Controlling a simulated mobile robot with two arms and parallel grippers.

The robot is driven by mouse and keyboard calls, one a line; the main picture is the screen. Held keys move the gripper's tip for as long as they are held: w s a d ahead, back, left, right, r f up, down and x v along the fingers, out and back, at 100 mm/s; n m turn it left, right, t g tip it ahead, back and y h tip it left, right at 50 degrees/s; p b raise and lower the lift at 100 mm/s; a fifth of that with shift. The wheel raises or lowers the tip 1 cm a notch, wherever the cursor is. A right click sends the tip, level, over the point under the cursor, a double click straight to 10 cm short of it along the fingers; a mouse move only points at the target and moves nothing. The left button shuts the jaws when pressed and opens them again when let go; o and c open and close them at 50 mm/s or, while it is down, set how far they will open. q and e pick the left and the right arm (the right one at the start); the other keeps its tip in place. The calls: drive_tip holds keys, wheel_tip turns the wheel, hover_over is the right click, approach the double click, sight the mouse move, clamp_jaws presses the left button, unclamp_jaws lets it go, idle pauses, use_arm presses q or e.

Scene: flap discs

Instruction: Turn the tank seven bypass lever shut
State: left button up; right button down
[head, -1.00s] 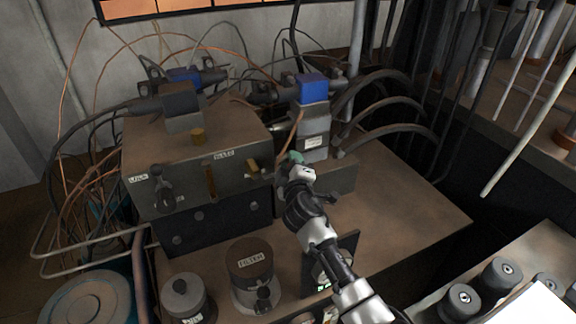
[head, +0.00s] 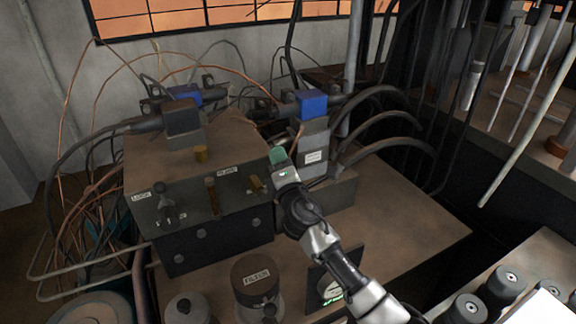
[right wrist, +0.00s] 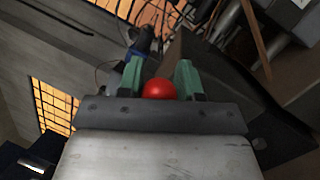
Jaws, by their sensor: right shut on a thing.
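My right gripper (head: 278,156) is at the right end of the brown valve box (head: 165,150), close to the grey upright block (head: 313,150). In the right wrist view, its green fingers (right wrist: 158,82) are shut on a red ball knob (right wrist: 159,89). In the head view the knob is hidden behind the gripper, and I cannot read a tank seven label. The box front carries a dark lever (head: 165,205) by a LOCK label, a brass lever (head: 212,195) and a short brass handle (head: 257,184). My left gripper is out of view.
Blue-topped fittings (head: 312,102) and dark hoses (head: 385,125) crowd the back. A cylinder labelled FILTER (head: 256,277) and a smaller canister (head: 187,308) stand in front. The bench top (head: 410,210) is bare at right.

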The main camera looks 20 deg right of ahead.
drive_tip(key=a+n+y, duration=0.1)
drive_tip(key=n, duration=0.1)
drive_tip(key=a+r+n+y, duration=0.1)
drive_tip(key=a+n, duration=0.1)
drive_tip(key=n, duration=0.1)
drive_tip(key=s+a+r+n+y+p, duration=0.1)
drive_tip(key=a+n, duration=0.1)
drive_tip(key=shift+n, duration=0.4)
drive_tip(key=shift+s+a+f+n+y, duration=0.1)
drive_tip(key=shift+a+n+y, duration=0.35)
drive_tip(key=shift+n, duration=0.25)
drive_tip(key=shift+f, duration=0.15)
